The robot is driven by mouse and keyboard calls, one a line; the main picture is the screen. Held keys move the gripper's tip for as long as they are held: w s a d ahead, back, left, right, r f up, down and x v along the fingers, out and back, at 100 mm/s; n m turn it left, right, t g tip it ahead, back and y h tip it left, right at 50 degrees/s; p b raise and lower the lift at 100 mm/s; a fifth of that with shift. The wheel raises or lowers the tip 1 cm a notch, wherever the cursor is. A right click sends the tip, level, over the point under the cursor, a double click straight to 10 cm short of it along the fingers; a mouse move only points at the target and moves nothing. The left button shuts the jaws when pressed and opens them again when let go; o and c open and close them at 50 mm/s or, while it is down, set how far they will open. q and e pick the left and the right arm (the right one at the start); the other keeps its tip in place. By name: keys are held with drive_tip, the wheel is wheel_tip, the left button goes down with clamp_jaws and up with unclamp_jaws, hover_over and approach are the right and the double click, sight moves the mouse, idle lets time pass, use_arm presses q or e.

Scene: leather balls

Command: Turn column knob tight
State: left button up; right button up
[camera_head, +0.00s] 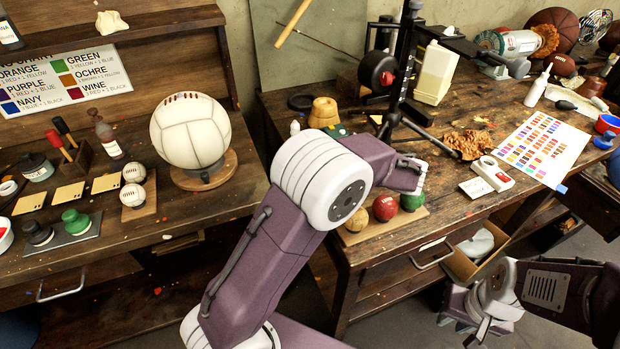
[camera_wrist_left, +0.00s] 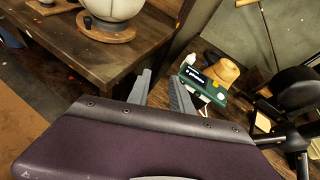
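A black stand with an upright column (camera_head: 401,70) is on the right workbench. A large round black part (camera_head: 375,71) with a red piece (camera_head: 387,79) sits on its left side; I cannot be sure which part is the column knob. The round black part also shows at the right edge of the left wrist view (camera_wrist_left: 297,90). My left gripper (camera_wrist_left: 162,92) is open and empty in that view, its fingers apart. It is mostly hidden behind my purple arm in the head view. My right gripper (camera_head: 468,312) is low at the right, away from the stand; its finger gap is unclear.
A green box (camera_wrist_left: 207,88) and a wooden block (camera_head: 323,112) stand left of the stand. Small balls (camera_head: 385,207) sit at the bench's front. A white bottle (camera_head: 436,72) is behind the column, and a crumpled brown piece (camera_head: 468,143) is to its right. A white ball (camera_head: 190,131) stands on the left bench.

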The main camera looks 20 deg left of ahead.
use_arm(q)
drive_tip(key=shift+s+a+f+n+g+h+b, duration=0.15)
drive_tip(key=shift+s+a+f+n+g+b, duration=0.2)
drive_tip(key=shift+s+f, duration=0.3)
drive_tip(key=shift+s+a+f+n+g+h, duration=0.15)
drive_tip(key=shift+s+a+f, duration=0.25)
drive_tip(key=shift+s+f, duration=0.2)
use_arm(e)
drive_tip(key=shift+s+f, duration=0.5)
drive_tip(key=shift+f, duration=0.1)
